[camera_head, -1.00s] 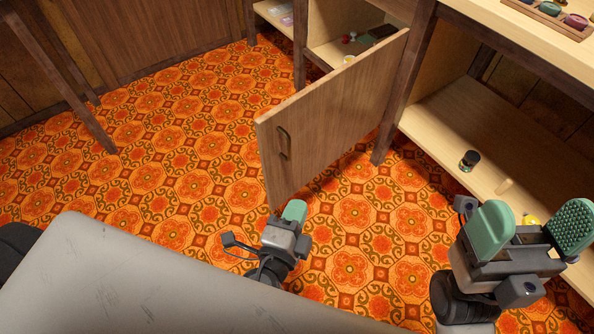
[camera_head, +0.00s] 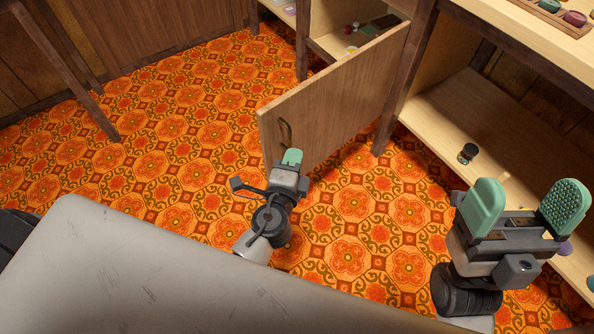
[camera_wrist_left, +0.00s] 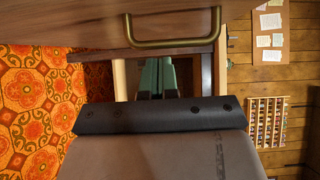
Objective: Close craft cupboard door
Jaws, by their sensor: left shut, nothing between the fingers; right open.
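The craft cupboard door (camera_head: 335,101) is a brown wooden panel standing wide open, swung out from the cupboard (camera_head: 343,22). Its handle (camera_head: 285,134) is a dark loop near the door's free edge; in the left wrist view the handle (camera_wrist_left: 172,43) looks brass. My left gripper (camera_head: 292,157), with green fingertips, is shut and empty, just below the handle at the door's lower free corner. Its green fingers (camera_wrist_left: 157,78) also show in the left wrist view, near the door; I cannot tell whether they touch it. My right gripper (camera_head: 522,208) is open and empty, at the right.
A light wooden shelf (camera_head: 440,120) with a small dark jar (camera_head: 467,153) is at the right. Small items lie inside the open cupboard. The orange patterned floor (camera_head: 170,130) left of the door is clear. A dark wooden leg (camera_head: 75,85) stands at the far left.

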